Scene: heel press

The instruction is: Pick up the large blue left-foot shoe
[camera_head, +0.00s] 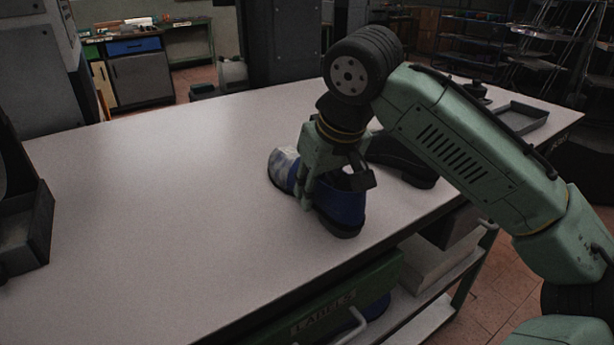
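A blue shoe (341,206) with a dark sole and a pale grey-white toe stands on the light tabletop (170,190). Its toe points to the back left and its heel faces the front right. My gripper (330,190) is lowered over the shoe from above. One finger shows against the near side of the shoe and another part shows over its opening. The gripper hides the middle of the shoe. I cannot tell whether the fingers press on it, nor whether it is a left-foot shoe.
A black shoe (415,172) stands close behind and right of the blue one, partly behind my arm. A grey tray (522,117) lies at the far right. A dark bin (28,235) stands at the left edge. The table's left and middle are clear.

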